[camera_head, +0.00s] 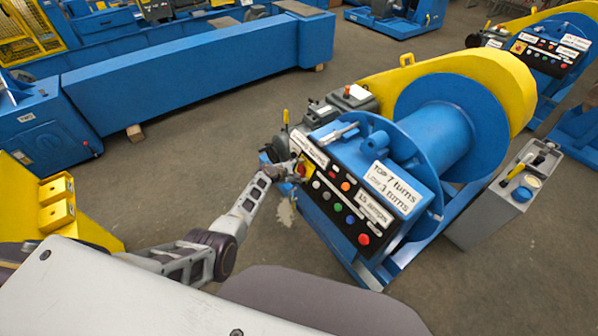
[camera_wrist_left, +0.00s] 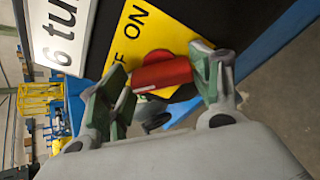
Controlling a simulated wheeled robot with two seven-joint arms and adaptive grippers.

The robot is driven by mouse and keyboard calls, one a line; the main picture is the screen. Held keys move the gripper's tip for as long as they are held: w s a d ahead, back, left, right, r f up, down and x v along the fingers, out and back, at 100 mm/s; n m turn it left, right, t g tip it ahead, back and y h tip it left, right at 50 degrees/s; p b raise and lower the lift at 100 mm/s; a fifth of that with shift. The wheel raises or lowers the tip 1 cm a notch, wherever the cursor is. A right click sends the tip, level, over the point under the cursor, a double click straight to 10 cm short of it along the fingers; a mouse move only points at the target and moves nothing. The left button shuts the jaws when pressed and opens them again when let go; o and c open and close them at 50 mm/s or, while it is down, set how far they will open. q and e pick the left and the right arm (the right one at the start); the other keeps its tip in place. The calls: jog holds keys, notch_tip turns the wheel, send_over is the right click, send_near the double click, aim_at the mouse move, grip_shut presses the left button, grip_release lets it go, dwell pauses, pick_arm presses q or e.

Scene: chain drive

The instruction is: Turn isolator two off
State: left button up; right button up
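A red rotary switch handle (camera_wrist_left: 162,73) sits on a yellow plate (camera_wrist_left: 135,38) marked "ON", with part of another word ending in "F". It is on the dark control panel (camera_head: 335,190) of the nearest blue winch; in the head view the handle (camera_head: 301,170) is small and partly hidden by my gripper. My left gripper (camera_head: 294,175) is at the panel's upper left corner. In the left wrist view its green-padded fingers (camera_wrist_left: 160,88) stand apart on either side of the red handle; firm contact is not clear. My right gripper is out of view. No isolator number is readable.
The panel carries several coloured buttons (camera_head: 350,219) and white labels (camera_head: 380,185) close to the gripper. A blue cable drum (camera_head: 440,125) with a yellow guard (camera_head: 480,70) stands behind. A grey cabinet (camera_head: 490,205) is on the right. Floor (camera_head: 190,150) on the left is clear.

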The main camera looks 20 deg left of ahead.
pick_arm(q)
jog(key=shift+o, duration=0.8)
jog(key=shift+s+d, duration=0.1)
jog(key=shift+d, duration=0.05)
jog(key=v, duration=1.2)
dwell(0.7)
jog(key=shift+m, duration=0.3)
dwell(0.4)
